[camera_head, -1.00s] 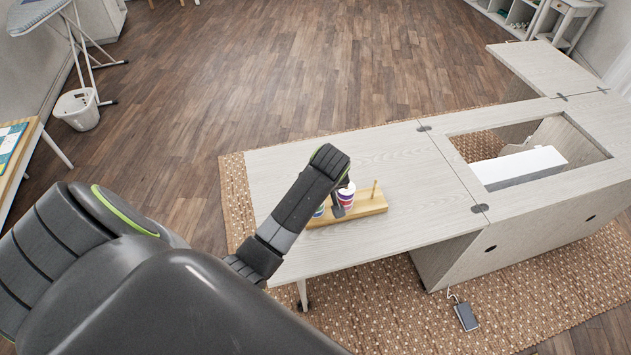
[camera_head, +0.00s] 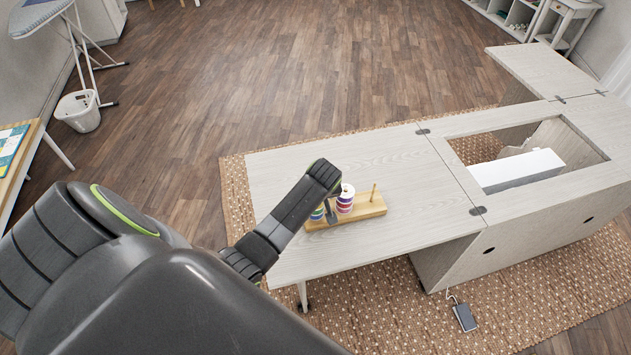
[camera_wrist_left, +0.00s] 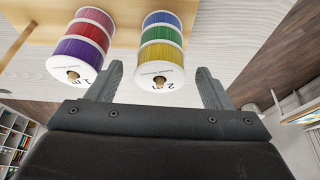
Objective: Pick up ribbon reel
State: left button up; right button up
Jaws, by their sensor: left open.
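Ribbon reels are stacked on pegs of a wooden stand (camera_head: 375,209) on the table. One stack (camera_head: 346,197) shows red, white and purple bands. It appears in the left wrist view as pink, red and purple reels (camera_wrist_left: 82,45), marked 1, outside the left finger. My left gripper (camera_head: 331,212) is open at the stand. In the wrist view its fingertips (camera_wrist_left: 159,76) flank the near end of stack 2; contact is unclear. My right gripper is out of view.
The stand's bare peg (camera_head: 373,192) rises to the right of the reels. The pale table top (camera_head: 420,190) is clear to the right and behind. An opening with a white block (camera_head: 515,170) lies further right. A basket (camera_head: 78,111) stands far left.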

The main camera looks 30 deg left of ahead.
pick_arm(q)
jog(key=c, duration=1)
jog(key=shift+c, duration=0.2)
jog(key=shift+r, duration=0.15)
notch_tip(320, 180, up, 10)
jog(key=b, duration=0.1)
